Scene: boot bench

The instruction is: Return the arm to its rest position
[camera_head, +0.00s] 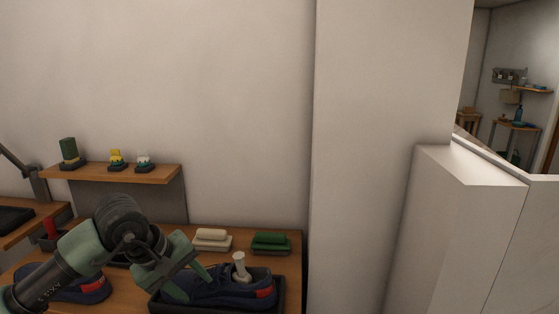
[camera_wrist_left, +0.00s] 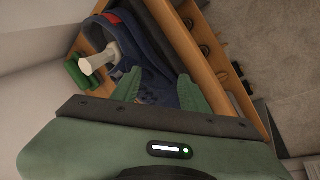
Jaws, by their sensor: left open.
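My left arm comes in from the left in the head view, over the bench. Its gripper (camera_head: 196,277) is open, with the fingertips over or close to a dark blue shoe (camera_head: 232,288) with a red heel patch. In the left wrist view the two green fingers (camera_wrist_left: 158,92) stand apart with nothing clearly held between them. The shoe (camera_wrist_left: 150,50) lies just beyond them. A white shoe-tree knob (camera_head: 240,263) stands up out of the shoe, and it also shows in the left wrist view (camera_wrist_left: 100,60). My right gripper is not in view.
The shoe sits in a black tray (camera_head: 282,300) on the wooden bench (camera_head: 291,243). A cream brush (camera_head: 211,239) and a green brush (camera_head: 271,242) lie behind it. Another blue shoe (camera_head: 92,291) is at left, partly behind my arm. A wall shelf (camera_head: 120,176) holds small items.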

